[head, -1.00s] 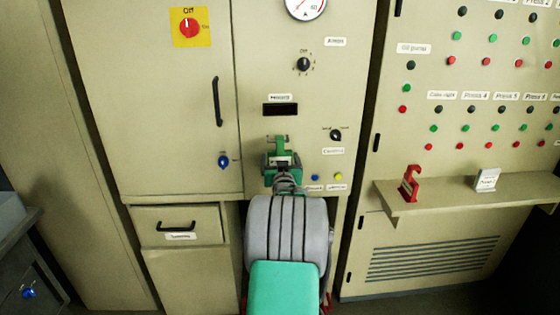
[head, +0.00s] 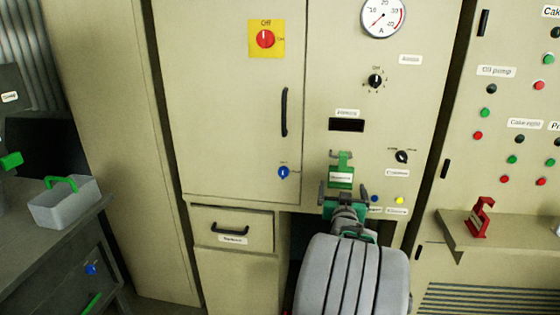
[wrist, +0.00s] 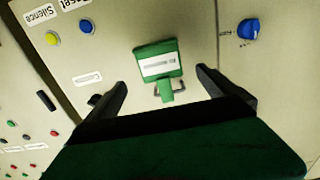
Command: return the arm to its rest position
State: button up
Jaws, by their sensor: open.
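My gripper (head: 347,192) is in front of the cabinet's lower right panel, just below a green tag (head: 341,178) in the head view. The tag carries a white label and hangs on the panel front. In the wrist view the tag (wrist: 158,62) shows beyond and between my two dark, spread fingers (wrist: 162,84). The fingers are apart and empty, and the tag looks clear of them. My grey arm reaches up from the bottom of the head view and hides the lower cabinet behind it.
The beige cabinet (head: 225,110) has a black door handle (head: 284,112) and a drawer (head: 232,229). A grey bench with a grey tote (head: 64,207) stands at left. Floor is hardly visible.

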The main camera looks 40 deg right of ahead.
jog(key=s+a+f+g+y, duration=0.1)
jog(key=a+f+g+y, duration=0.15)
jog(key=f, duration=0.45)
jog(key=s+a+f+g+y, duration=0.1)
jog(key=a+f+y, duration=0.15)
jog(key=f, duration=0.45)
jog(key=s+a+f+m+g+y, duration=0.1)
jog(key=s+a+f+g+y, duration=0.45)
jog(key=s+a+f, duration=0.55)
jog(key=s+a+r+n+g+y+p, duration=0.15)
jog(key=a+r, duration=0.25)
jog(key=a, duration=0.4)
jog(key=s+a+r+n+g+y+p, duration=0.15)
jog(key=a+r, duration=0.25)
jog(key=a, duration=0.4)
jog(key=w+a+r+n+t+p, duration=0.1)
jog(key=w+a+r+n, duration=0.3)
jog(key=a, duration=0.5)
jog(key=w+a+r+n+t+p, duration=0.1)
jog(key=w+a+r+n, duration=0.3)
jog(key=a+r, duration=0.5)
jog(key=shift+t+p, duration=0.3)
jog(key=shift+t, duration=0.4)
